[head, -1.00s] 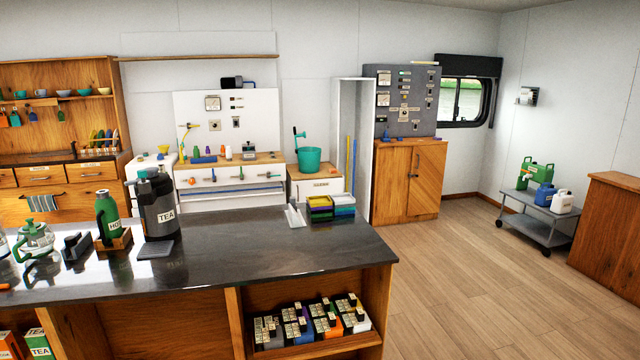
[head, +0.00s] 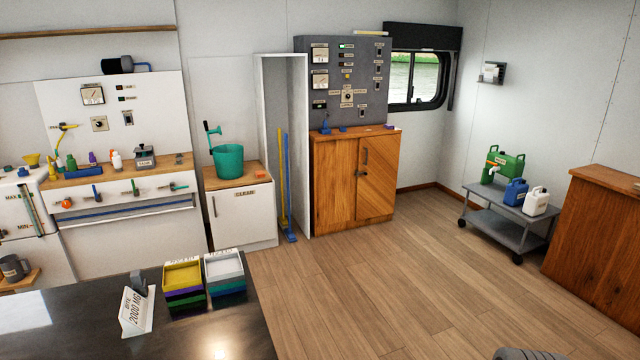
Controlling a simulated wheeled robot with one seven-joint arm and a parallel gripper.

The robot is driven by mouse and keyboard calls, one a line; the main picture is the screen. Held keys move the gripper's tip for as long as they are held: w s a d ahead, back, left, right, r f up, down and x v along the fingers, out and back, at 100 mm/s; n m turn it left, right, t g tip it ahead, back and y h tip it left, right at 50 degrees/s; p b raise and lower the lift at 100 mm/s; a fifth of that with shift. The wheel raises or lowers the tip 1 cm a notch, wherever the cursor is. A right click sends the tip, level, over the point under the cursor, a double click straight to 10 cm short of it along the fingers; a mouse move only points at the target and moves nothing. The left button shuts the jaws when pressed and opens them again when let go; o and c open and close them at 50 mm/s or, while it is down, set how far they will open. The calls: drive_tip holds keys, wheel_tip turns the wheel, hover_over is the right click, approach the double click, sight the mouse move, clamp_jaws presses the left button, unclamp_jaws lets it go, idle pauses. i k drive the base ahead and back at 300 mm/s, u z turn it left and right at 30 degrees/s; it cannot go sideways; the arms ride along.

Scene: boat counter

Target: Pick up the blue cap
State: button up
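No blue piece in view is clear enough to be named the blue cap for certain. Small blue pieces (head: 326,125) lie on top of the wooden cabinet (head: 335,185), below the grey instrument panel (head: 345,85). Another small blue piece (head: 24,172) sits on the white unit at the far left, beside a yellow funnel (head: 32,160). My gripper is not in view. A dark ribbed part, which seems to be of my arm, shows at the bottom right edge.
A dark counter (head: 220,325) with stacked trays (head: 183,275) and a white sign (head: 136,310) fills the bottom left. A teal bucket (head: 228,162) stands on a white cupboard. A grey trolley (head: 505,215) holds jerrycans at right. The wooden floor (head: 400,270) between is clear.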

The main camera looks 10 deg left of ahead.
sight(23, 172)
drive_tip(key=i, duration=2.6)
drive_tip(key=u, duration=2)
drive_tip(key=i, duration=3.65)
drive_tip(key=u, duration=1.35)
drive_tip(key=i, duration=3.1)
drive_tip(key=u, duration=0.85)
